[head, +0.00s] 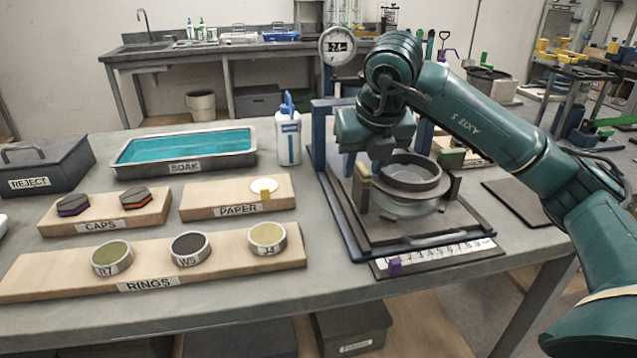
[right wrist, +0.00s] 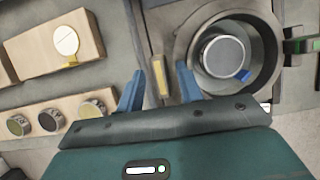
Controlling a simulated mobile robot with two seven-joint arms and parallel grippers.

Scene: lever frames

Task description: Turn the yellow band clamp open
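The yellow band clamp (head: 363,172) is a small upright piece on the left side of the dark round ring housing (head: 410,178). In the right wrist view the yellow band (right wrist: 161,82) shows as a narrow bar on a dark mount, just left of the round housing (right wrist: 188,38). My right gripper (head: 364,166) is over the clamp, pointing down. Its two blue fingers are apart in the right wrist view (right wrist: 160,76), one on each side of the yellow bar. I see a gap on both sides; their height against the bar is hard to tell. My left gripper is out of view.
A blue frame with a gauge (head: 337,46) stands behind the clamp. A white bottle (head: 288,137) and the soak tray (head: 132,158) are to its left. The rings board (head: 60,268), paper board (head: 215,203) and caps board (head: 160,207) lie further left. A numbered strip (head: 440,258) lies in front.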

